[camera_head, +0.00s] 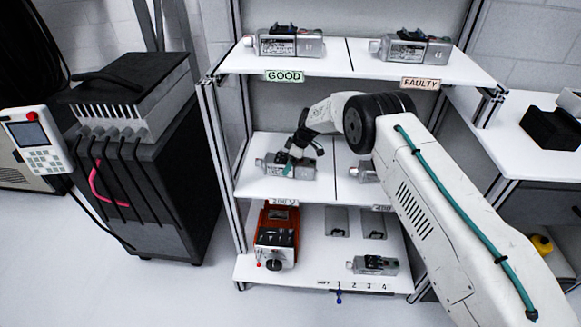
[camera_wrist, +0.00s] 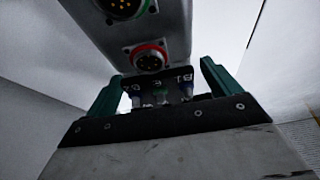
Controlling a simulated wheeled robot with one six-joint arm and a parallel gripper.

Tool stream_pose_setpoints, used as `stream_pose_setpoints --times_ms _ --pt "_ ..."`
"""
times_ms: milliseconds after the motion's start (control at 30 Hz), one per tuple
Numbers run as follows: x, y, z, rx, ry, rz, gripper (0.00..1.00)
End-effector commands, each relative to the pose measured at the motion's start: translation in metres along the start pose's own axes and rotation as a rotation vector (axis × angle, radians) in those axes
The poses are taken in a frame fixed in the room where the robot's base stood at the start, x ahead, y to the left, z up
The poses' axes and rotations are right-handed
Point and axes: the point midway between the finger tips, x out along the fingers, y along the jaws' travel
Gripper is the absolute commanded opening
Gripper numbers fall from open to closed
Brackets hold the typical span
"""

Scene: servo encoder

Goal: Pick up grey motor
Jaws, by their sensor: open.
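Several grey motors stand on the shelves. One grey motor (camera_head: 273,166) lies on the left half of the middle shelf, partly hidden by my gripper (camera_head: 301,160). My gripper is open, with its fingers down at this motor's right part. In the wrist view, a grey motor body (camera_wrist: 172,22) with two round connectors, one ringed green and one red, fills the top centre. My gripper's teal fingers (camera_wrist: 160,88) stand apart, left and right of its lower end. I cannot tell whether they touch it.
Other grey motors are on the top shelf at GOOD (camera_head: 290,42) and FAULTY (camera_head: 412,50), on the middle shelf's right half (camera_head: 364,172) behind my arm, and on the bottom shelf (camera_head: 374,265). An orange device (camera_head: 276,236) stands bottom left. Shelf posts and the upper shelf hem the arm.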

Motion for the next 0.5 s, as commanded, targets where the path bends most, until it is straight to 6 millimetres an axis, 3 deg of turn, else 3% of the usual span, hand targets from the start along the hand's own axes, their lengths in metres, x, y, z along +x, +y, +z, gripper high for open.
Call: stream_pose_setpoints --times_ms 133,367,400,500 --pt "0.016 0.000 0.000 0.001 0.000 0.000 0.89" --pt "0.018 0.000 0.000 0.001 0.001 0.001 0.89" --pt "0.018 0.000 0.000 0.001 0.001 0.001 0.86" --pt "0.018 0.000 0.000 0.001 0.000 0.001 0.58"
